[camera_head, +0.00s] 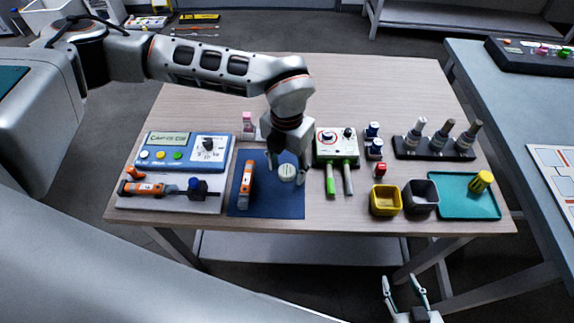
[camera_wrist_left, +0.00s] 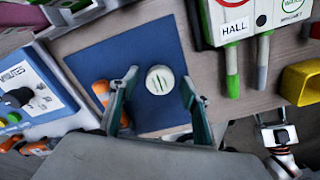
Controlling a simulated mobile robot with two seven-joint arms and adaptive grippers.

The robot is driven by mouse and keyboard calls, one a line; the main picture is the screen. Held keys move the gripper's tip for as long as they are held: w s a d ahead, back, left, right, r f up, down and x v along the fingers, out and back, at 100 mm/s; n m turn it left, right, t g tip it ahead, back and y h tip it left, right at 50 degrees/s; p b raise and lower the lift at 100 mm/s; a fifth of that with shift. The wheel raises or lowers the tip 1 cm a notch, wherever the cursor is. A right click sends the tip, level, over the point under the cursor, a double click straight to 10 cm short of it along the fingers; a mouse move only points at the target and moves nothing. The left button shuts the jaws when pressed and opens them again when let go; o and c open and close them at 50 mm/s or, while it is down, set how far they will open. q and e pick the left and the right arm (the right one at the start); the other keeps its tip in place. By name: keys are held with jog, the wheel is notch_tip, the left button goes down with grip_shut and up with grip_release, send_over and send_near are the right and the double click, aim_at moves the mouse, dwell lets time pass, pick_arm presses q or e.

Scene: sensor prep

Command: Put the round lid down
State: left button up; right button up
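The round white lid (camera_head: 287,172) shows over the blue mat (camera_head: 265,208), near its right side. In the left wrist view the lid (camera_wrist_left: 160,80) has dark green marks on top and appears flat on the mat (camera_wrist_left: 110,50). My left gripper (camera_head: 287,166) points down over it. Its fingers stand apart on either side of the lid, with a gap showing at both sides in the wrist view. My right gripper (camera_head: 405,291) is open and empty, low in front of the table; it also shows in the wrist view (camera_wrist_left: 275,127).
An orange-handled tool (camera_head: 246,183) lies on the mat's left. A meter panel (camera_head: 183,148) stands further left.

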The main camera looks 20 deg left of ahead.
aim_at(287, 170)
pick_arm(q)
jog(key=shift+r, duration=0.1)
notch_tip(287, 170, up, 12)
jog(key=p, duration=0.1)
dwell(0.8)
